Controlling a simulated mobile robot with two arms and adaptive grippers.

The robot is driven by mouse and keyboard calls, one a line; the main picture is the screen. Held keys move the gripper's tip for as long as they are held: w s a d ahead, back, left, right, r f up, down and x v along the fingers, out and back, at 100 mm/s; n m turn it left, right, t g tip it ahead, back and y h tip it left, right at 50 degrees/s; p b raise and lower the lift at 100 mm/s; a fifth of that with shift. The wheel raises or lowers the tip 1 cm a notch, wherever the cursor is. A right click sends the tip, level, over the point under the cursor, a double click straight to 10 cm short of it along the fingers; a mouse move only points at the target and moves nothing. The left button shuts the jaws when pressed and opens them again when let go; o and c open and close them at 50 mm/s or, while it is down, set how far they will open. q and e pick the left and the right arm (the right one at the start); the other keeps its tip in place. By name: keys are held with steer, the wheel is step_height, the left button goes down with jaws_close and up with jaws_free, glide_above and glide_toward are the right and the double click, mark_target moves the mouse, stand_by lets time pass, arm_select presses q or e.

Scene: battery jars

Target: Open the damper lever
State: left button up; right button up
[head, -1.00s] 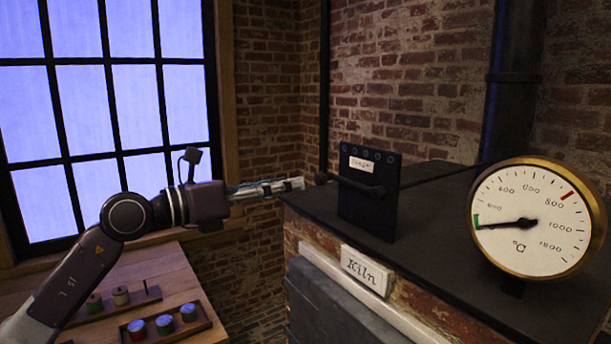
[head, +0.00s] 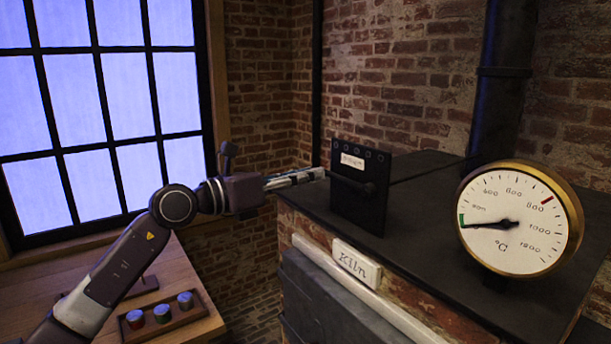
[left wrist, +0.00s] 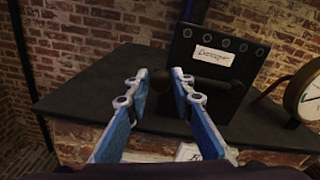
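The damper lever (head: 350,181) is a dark rod on an upright black plate (head: 347,212) with a small white label, on top of the kiln. It points left from its pivot, roughly level. Its round dark knob (left wrist: 160,80) shows in the left wrist view between the fingertips of my left gripper (left wrist: 159,74). The two blue fingers stand apart on either side of the knob; contact is not clear. In the head view my left gripper (head: 322,174) reaches the lever's left end, and its fingers hide the knob. My right gripper is in neither view.
The kiln top (head: 420,212) is dark and flat. A round temperature gauge (head: 515,220) stands on its right, with a dark pipe (head: 500,95) behind. A wooden table (head: 205,325) with a tray of several coloured jars (head: 163,313) is at lower left.

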arm_select(q)
jaws_close()
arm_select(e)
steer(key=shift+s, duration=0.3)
arm_select(q)
steer(key=shift+r, duration=0.1)
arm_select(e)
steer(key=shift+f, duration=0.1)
arm_select(q)
steer(key=s+d+r+m+b, duration=0.7)
steer(key=r+m, duration=0.5)
steer(key=m, duration=0.5)
steer(key=shift+s+b, duration=1.3)
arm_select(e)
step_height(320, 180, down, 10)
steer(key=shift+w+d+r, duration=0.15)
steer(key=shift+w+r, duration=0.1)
